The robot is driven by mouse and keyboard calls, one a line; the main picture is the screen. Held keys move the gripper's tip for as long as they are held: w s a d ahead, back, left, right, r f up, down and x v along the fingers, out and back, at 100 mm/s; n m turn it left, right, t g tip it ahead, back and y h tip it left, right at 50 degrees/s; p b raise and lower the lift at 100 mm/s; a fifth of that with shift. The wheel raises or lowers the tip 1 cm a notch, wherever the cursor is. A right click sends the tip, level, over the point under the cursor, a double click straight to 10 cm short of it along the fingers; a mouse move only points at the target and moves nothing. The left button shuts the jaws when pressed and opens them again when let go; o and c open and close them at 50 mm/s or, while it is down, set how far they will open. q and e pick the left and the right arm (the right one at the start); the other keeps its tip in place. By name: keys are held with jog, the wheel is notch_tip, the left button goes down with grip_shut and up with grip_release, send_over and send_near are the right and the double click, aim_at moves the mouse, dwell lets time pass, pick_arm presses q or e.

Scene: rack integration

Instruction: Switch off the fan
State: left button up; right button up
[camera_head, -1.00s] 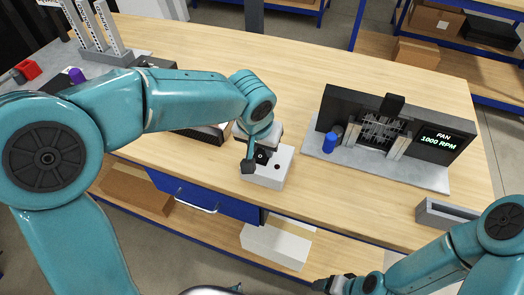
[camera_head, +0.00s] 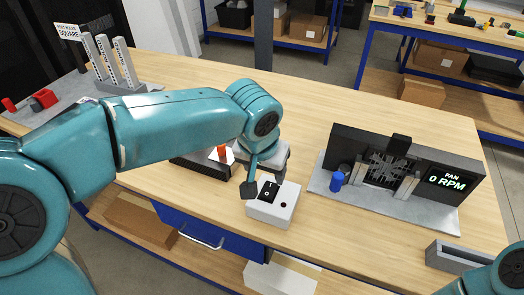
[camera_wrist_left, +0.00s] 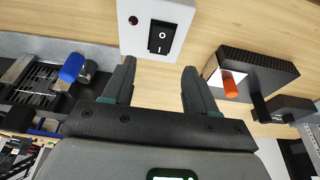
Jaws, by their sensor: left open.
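A white switch box (camera_head: 273,205) with a black rocker switch (camera_head: 268,191) sits at the bench's front. In the left wrist view the rocker (camera_wrist_left: 161,37) shows a 0 and a I mark, on the white box (camera_wrist_left: 132,35). My left gripper (camera_wrist_left: 158,82) is open and empty, with its fingertips just short of the box. In the head view a dark fingertip (camera_head: 249,190) is beside the box's left edge. My right gripper is out of view.
A blue cylinder (camera_head: 337,181) stands by the fan. A black perforated box (camera_wrist_left: 262,72) with an orange piece (camera_wrist_left: 235,83) is beside the switch box. A grey open tray (camera_head: 455,254) lies at the right front edge. Bare bench lies between the switch box and fan.

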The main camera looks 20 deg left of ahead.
pick_arm(q)
jog(key=v, duration=0.9)
jog(key=shift+s, duration=0.1)
